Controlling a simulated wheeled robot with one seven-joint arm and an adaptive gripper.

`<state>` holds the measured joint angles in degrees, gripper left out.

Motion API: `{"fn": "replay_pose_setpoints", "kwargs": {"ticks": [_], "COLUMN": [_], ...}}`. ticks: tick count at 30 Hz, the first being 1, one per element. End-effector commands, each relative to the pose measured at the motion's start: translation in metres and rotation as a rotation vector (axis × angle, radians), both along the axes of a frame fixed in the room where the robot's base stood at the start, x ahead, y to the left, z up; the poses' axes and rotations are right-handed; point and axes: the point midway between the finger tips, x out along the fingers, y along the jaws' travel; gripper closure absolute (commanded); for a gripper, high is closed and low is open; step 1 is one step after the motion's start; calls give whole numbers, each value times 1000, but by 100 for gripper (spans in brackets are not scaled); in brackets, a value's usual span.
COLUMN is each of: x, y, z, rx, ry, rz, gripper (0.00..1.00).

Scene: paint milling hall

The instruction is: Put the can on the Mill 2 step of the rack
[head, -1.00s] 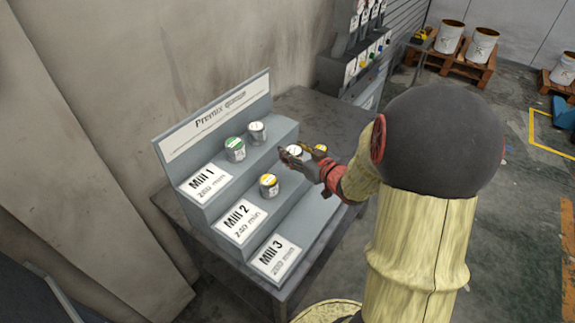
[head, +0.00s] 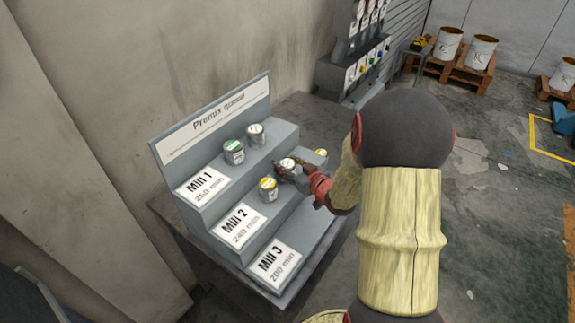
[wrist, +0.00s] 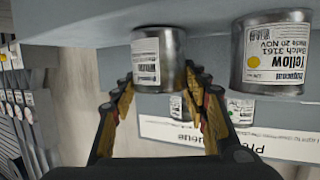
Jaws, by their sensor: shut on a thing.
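The grey stepped rack (head: 215,203) has steps labelled Mill 1 at the top, Mill 2 (head: 238,224) in the middle and Mill 3 at the bottom. My gripper (wrist: 165,95) is shut on a metal can with a white label (wrist: 146,62); its lid (head: 288,162) shows in the head view at the Mill 2 level. The can is upright on or just above the step; I cannot tell which. A yellow-label can (head: 267,190) stands on the Mill 2 step, left of the held can; it also shows in the wrist view (wrist: 270,55), apart from my fingers.
A green-label can (head: 234,152) and a grey can (head: 256,135) stand on the Mill 1 step. The Mill 3 step's visible part is empty. The "Premix queue" sign (head: 212,125) rises behind.

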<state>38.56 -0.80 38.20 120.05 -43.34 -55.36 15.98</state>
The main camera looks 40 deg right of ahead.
Motion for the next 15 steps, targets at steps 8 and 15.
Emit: {"fn": "replay_pose_setpoints", "kwargs": {"ticks": [8, 15], "x": [0, 0], "y": [0, 0], "z": [-3, -3], "rx": [0, 1], "ry": [0, 0], "rz": [0, 0], "gripper": [46, 37]}}
